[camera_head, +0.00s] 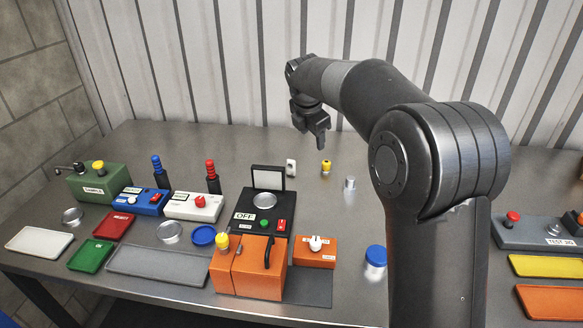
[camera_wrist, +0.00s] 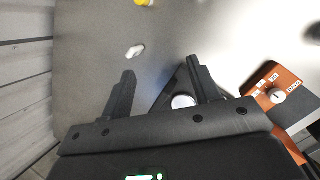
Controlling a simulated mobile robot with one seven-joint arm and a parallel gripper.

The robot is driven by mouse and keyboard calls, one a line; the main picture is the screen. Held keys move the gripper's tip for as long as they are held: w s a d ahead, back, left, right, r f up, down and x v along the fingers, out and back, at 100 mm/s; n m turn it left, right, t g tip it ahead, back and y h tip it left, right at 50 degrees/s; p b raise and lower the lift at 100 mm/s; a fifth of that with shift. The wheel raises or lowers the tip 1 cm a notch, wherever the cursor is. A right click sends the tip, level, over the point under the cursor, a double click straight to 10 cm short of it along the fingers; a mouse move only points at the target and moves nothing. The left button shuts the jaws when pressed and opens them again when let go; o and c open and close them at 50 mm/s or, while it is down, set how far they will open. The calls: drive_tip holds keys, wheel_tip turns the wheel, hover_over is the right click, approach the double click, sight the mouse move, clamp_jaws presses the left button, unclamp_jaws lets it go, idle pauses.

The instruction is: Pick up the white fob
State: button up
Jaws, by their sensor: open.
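The white fob (camera_head: 291,167) lies on the metal bench behind the black OFF device, a small pale piece with a dark spot. In the wrist view the white fob (camera_wrist: 135,50) lies beyond the fingertips, nearer the left finger, with nothing touching it. My gripper (camera_head: 318,138) is above the back of the bench, up and to the right of the fob in the head view. In the wrist view my gripper (camera_wrist: 161,70) has its two fingers apart with nothing held between them.
A yellow-topped object (camera_head: 326,168) stands just right of the fob. The black OFF device (camera_head: 262,213) with its raised panel (camera_head: 268,178) is in front of it. A small metal cylinder (camera_head: 350,184) stands farther right. The bench behind the fob is clear up to the corrugated wall.

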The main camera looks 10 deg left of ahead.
sight(290, 161)
drive_tip(key=w+a+f+n, duration=0.7)
drive_tip(key=w+a+f, duration=0.1)
drive_tip(key=f, duration=0.1)
drive_tip(key=x, duration=1)
drive_tip(key=shift+s+f, duration=0.1)
drive_tip(key=shift+f, duration=0.2)
drive_tip(key=c, duration=1)
drive_tip(key=shift+r, duration=0.1)
drive_tip(key=shift+c, duration=0.2)
